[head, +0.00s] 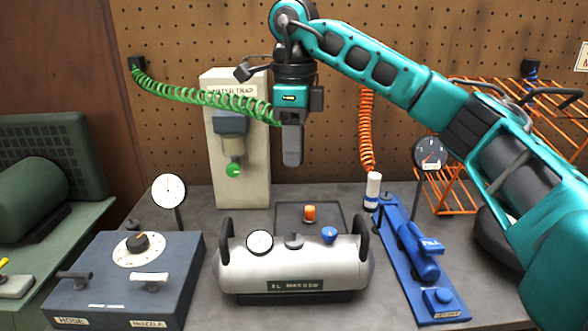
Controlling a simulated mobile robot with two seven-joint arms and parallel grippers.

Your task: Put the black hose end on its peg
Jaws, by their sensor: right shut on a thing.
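My right gripper (292,158) points down in front of the pegboard, just right of the water trap post, well above the bench. It is shut. A green coiled hose (205,97) runs from a black wall fitting (137,63) at the upper left to the gripper's fingers. The hose's end is at the fingers and mostly hidden by them, so its black part cannot be told from the dark fingers. No peg for it can be made out with certainty. My left gripper is not in view.
An orange coiled hose (367,130) hangs with a white end (373,188) at the right. A silver tank (293,267), a dark blue control box (125,280) and a blue stand (420,258) occupy the bench. The water trap post (249,183) stands behind the tank.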

